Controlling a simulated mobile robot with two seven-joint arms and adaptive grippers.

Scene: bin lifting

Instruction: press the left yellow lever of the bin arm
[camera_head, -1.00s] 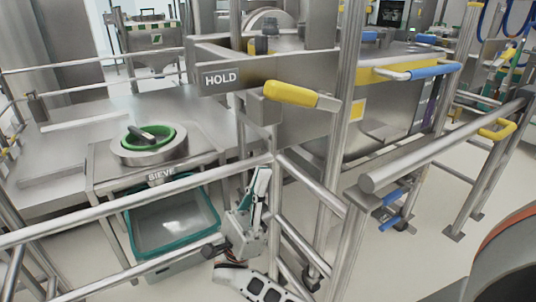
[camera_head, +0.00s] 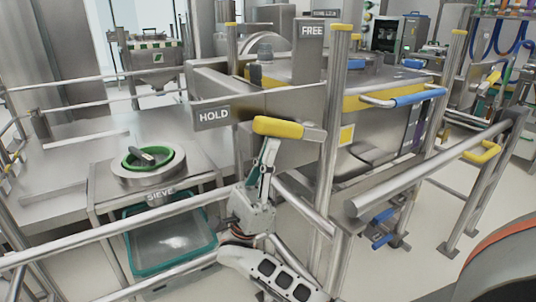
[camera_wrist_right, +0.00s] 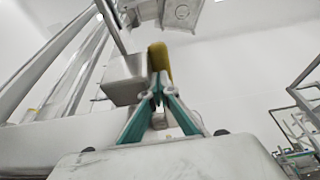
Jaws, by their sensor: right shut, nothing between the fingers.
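In the right wrist view the lever (camera_wrist_right: 160,62) rises just beyond the closed green-and-grey fingertips (camera_wrist_right: 158,93). I cannot tell whether the tips touch it. My left gripper is not in view.
Steel rails (camera_head: 120,230) and an upright post (camera_head: 333,145) stand close around my right arm. A bin with blue handles (camera_head: 418,97) is at the right. A sieve with a green ring (camera_head: 150,158) and a teal tub (camera_head: 170,242) are at the left.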

